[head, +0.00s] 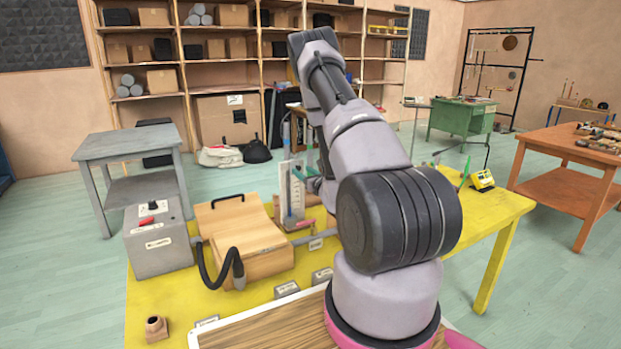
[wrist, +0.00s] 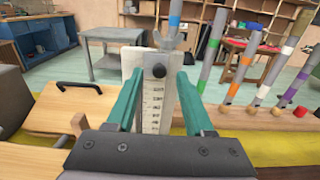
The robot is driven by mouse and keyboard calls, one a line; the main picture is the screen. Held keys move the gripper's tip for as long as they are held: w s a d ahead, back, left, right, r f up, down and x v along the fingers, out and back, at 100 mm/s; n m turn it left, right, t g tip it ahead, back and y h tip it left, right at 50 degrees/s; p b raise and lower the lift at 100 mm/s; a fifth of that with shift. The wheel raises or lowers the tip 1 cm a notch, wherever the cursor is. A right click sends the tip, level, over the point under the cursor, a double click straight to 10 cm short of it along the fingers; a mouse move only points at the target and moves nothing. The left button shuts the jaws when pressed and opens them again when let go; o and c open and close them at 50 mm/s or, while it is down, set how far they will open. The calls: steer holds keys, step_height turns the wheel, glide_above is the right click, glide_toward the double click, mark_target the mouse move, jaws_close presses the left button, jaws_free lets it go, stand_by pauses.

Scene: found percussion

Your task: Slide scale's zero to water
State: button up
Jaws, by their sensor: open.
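The scale (wrist: 152,105) is a pale upright strip with dark graduations and figures, seen in the wrist view between my fingers. My gripper (wrist: 158,76) is open, with one teal finger on each side of the scale and knob; I cannot tell whether either finger touches. My arm hides part of that area. The water level against the marks is not readable.
A wooden bellows box (head: 240,240) with a black hose and a grey switch box (head: 158,240) stand left on the yellow table (head: 165,300). Several colour-banded tubes (wrist: 237,75) stand right of the scale in the wrist view. A clay piece (head: 157,328) lies near the front.

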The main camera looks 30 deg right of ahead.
steer(key=s, duration=0.8)
steer(key=shift+s+d, duration=0.15)
steer(key=shift+s, duration=0.05)
